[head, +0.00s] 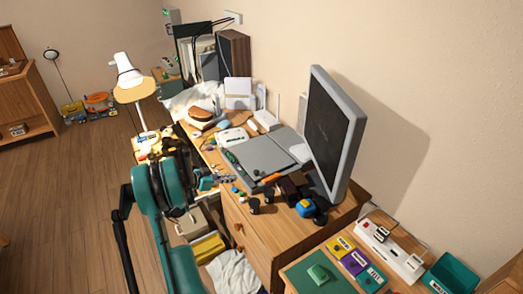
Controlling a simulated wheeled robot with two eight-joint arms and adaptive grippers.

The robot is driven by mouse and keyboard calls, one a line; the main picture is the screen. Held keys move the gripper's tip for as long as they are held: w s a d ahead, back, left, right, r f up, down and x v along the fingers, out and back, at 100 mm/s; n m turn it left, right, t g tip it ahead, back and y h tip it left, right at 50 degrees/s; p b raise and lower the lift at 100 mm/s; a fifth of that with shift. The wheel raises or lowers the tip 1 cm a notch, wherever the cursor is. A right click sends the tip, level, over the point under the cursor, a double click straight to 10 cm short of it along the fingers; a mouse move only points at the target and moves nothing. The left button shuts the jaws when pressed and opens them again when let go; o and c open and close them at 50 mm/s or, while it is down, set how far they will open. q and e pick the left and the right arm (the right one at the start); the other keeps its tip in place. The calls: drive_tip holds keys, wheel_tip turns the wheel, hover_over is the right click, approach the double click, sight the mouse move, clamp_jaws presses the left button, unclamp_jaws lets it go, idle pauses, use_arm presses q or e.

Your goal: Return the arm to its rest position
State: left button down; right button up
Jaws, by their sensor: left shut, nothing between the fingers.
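My left arm (148,190), with teal links, comes up from the bottom left and bends over in front of the desk's left part. My left gripper (210,182) is small in the head view, by the front edge of the wooden desk (257,222). It is shut and holds nothing. My right gripper is not in view.
A monitor (335,130), a grey flat device (262,153) and many small objects crowd the desk. A white lamp (128,75) stands at its left end. A power strip (390,250) and a green object (318,273) lie at lower right. The wooden floor (70,190) at left is mostly clear.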

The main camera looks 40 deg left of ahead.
use_arm(q)
drive_tip(key=w+d+r+n+g, duration=0.15)
drive_tip(key=d+r, duration=0.25)
drive_tip(key=d, duration=0.5)
drive_tip(key=w+d+r+g, duration=0.1)
drive_tip(key=d+r+g, duration=0.15)
drive_tip(key=d, duration=0.55)
drive_tip(key=w+d+r+g, duration=0.1)
drive_tip(key=d+r, duration=0.4)
drive_tip(key=d, duration=0.4)
drive_tip(key=s+d+r+n+y, duration=0.1)
drive_tip(key=s+d+y, duration=0.2)
drive_tip(key=s+d, duration=1.4)
drive_tip(key=shift+s+d, duration=0.2)
drive_tip(key=shift+d, duration=0.9)
